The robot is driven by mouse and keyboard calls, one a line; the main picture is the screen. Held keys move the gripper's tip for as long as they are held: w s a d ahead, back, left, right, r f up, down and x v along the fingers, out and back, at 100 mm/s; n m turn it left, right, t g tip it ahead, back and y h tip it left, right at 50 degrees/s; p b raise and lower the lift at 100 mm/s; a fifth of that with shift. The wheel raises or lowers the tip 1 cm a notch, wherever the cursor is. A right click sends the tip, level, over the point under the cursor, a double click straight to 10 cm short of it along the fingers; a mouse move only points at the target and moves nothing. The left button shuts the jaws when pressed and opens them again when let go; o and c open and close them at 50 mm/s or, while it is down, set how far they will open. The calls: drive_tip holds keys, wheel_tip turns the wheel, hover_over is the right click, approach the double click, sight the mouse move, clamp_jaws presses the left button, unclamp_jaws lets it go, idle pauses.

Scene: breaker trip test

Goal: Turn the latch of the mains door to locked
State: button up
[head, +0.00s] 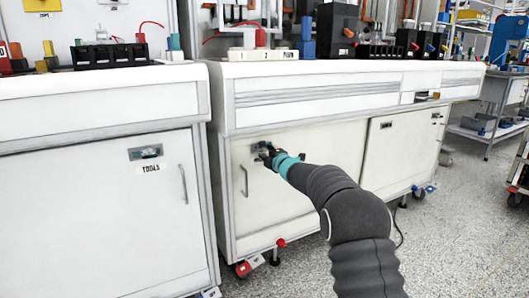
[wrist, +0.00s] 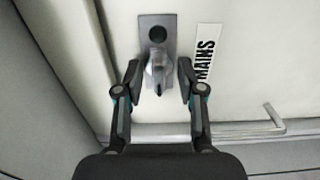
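The mains door (head: 300,205) is a white cabinet door in the middle of the head view, and it looks closed. In the wrist view, its latch (wrist: 157,70) is a grey knob on a metal plate (wrist: 158,20), beside a label reading MAINS (wrist: 207,55). My gripper (wrist: 157,80) is open, with one finger on each side of the latch knob. The fingers look apart from the knob. In the head view my gripper (head: 266,153) is at the door's upper part and hides most of the latch.
The mains door's handle (head: 244,181) is left of my gripper; it also shows in the wrist view (wrist: 274,118). A tools door (head: 120,215) is at the left, and another cabinet door (head: 400,150) at the right. Open floor (head: 465,230) lies at the right.

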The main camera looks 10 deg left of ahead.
drive_tip(key=shift+d, duration=0.1)
drive_tip(key=v, duration=1.2)
